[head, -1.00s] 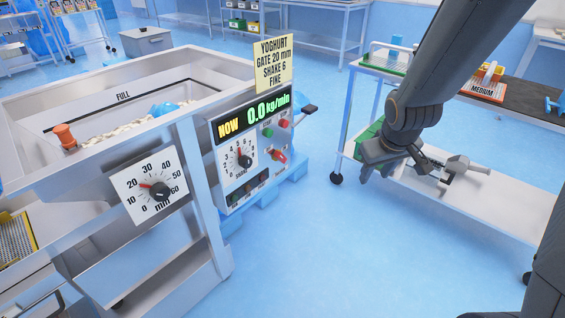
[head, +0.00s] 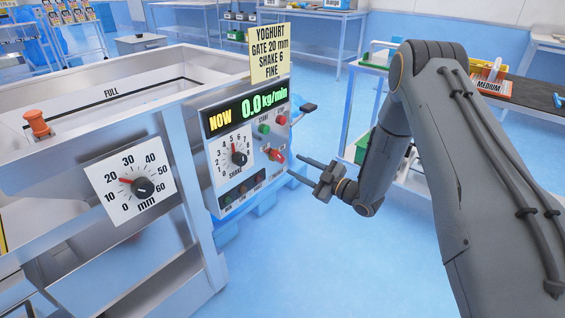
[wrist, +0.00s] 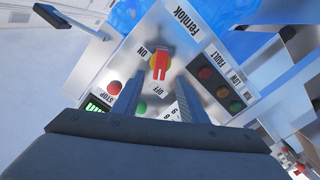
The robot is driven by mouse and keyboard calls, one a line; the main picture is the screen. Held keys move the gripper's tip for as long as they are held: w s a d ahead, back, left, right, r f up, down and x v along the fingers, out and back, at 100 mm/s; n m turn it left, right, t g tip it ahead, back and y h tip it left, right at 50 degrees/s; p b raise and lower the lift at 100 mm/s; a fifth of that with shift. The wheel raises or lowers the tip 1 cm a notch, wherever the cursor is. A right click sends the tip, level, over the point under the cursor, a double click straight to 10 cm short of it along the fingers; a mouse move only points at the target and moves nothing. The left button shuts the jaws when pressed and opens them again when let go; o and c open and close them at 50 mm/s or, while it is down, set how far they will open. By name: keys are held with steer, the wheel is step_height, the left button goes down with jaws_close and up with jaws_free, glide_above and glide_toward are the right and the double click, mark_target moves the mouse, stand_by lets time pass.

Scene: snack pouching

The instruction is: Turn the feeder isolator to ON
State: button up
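The feeder isolator (head: 277,155) is a red handle on the lower right of the control panel. In the wrist view the isolator (wrist: 160,62) shows its red bar on a yellow base, with ON printed at its upper left and OFF below it; the bar lies towards OFF. My gripper (head: 297,167) is just right of the panel, fingers pointing at the isolator and apart from it. In the wrist view my gripper (wrist: 159,82) is open and empty, its fingers to either side below the handle.
The panel (head: 213,160) has a shake dial (head: 238,158), a green start button (head: 264,128) and a red stop button (head: 281,120). The display reads 0.0 kg/min. A gate dial (head: 143,187) is further left. A dark lever (head: 308,107) juts out at the panel's upper right.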

mark_target(280, 158)
steer(key=x, duration=0.7)
steer(key=shift+w+a, duration=0.2)
steer(key=shift+a, duration=0.1)
jaws_close()
